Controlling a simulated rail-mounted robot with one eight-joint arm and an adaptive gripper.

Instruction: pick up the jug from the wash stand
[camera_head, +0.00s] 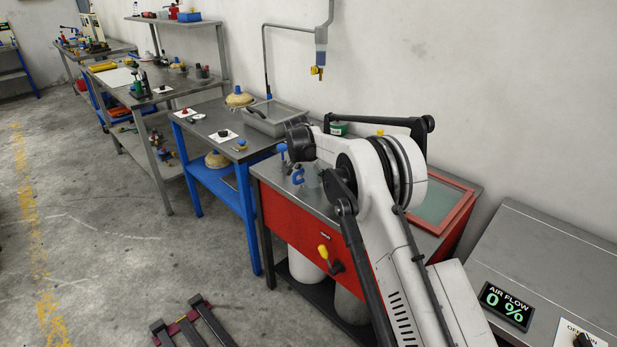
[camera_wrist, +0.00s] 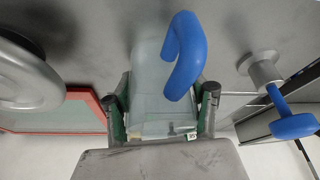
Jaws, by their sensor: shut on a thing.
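The jug is a clear, pale vessel (camera_wrist: 150,75) with a thick blue handle (camera_wrist: 187,55), seen between the fingers in the wrist view. My gripper (camera_wrist: 163,100) is shut on the jug's body, with one finger on each side. In the head view the blue handle (camera_head: 298,175) shows at the left part of the wash stand (camera_head: 285,220), a red-fronted cabinet with a grey metal top. My arm hides much of the jug and the gripper there. I cannot tell whether the jug touches the top.
A blue-handled tap fitting (camera_wrist: 293,127) stands close to the right of the jug in the wrist view. A red-framed panel (camera_head: 445,205) lies at the wash stand's right. A blue bench (camera_head: 215,135) with a grey tray (camera_head: 275,119) adjoins on the left.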

